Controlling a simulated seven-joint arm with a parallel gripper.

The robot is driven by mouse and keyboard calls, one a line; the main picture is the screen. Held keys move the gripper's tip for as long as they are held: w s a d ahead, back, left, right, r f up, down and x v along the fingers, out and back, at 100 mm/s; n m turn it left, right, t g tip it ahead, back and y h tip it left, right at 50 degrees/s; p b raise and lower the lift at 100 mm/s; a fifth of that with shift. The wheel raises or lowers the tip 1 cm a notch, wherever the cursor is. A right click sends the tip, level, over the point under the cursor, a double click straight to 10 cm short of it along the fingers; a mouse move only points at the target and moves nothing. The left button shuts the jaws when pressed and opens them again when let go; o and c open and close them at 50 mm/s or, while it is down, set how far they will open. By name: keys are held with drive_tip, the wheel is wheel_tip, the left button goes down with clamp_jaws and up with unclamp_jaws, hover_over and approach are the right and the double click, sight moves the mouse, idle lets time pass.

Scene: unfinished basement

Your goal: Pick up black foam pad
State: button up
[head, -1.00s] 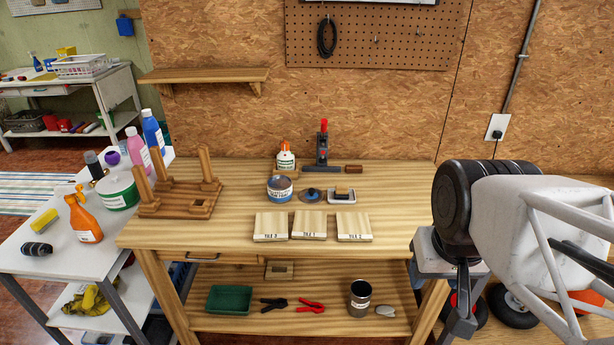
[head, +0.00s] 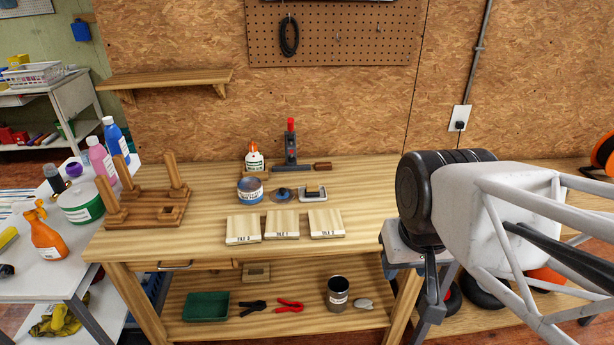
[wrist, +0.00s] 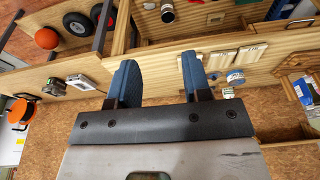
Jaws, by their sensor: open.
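No black foam pad can be made out for certain.
Three labelled wooden tiles (head: 282,224) lie in front of the disc. A glue bottle (head: 254,160) and a red-topped upright tool (head: 291,145) stand behind. A wooden pegged stand (head: 150,205) is at left. The bench's right part is clear up to my arm.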

drive_tip(key=m+g, duration=0.3)
drive_tip(key=m, duration=1.5)
hover_over(311, 184)
wheel_tip(311, 184, down, 17)
drive_tip(key=shift+s+r, duration=0.1)
drive_tip(key=shift+r, duration=0.05)
